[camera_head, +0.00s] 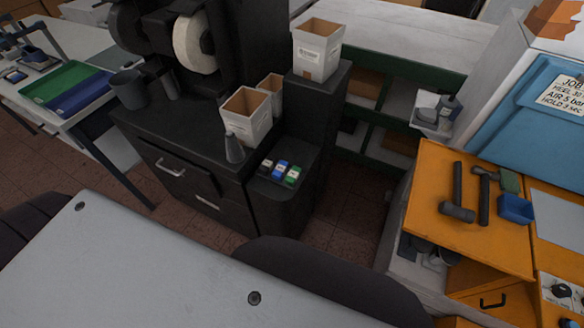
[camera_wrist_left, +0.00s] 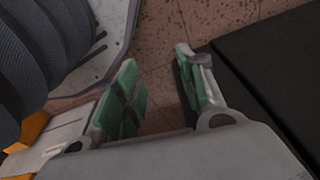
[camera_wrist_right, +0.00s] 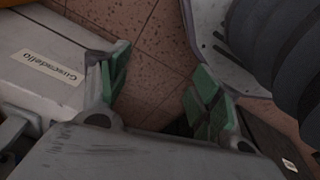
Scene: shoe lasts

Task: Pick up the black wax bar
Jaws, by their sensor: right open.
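The black wax bar (camera_head: 266,166) lies on a low dark ledge (camera_head: 262,190) at the front of the black machine cabinet in the head view. It is the leftmost of a short row, beside a blue bar (camera_head: 280,170) and a green bar (camera_head: 293,175). My left gripper (camera_wrist_left: 157,72) shows in the left wrist view, with its green-padded fingers apart and nothing between them but floor. My right gripper (camera_wrist_right: 160,72) is open and empty in the right wrist view, also above tiled floor. Neither gripper shows in the head view, and no wax bar shows in the wrist views.
A grey cone-shaped bottle (camera_head: 234,148) and white boxes (camera_head: 247,117) stand close behind the ledge. A taller white box (camera_head: 317,50) stands on a raised block. An orange bench (camera_head: 425,205) with hammers is at right. Tiled floor (camera_head: 345,215) lies between.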

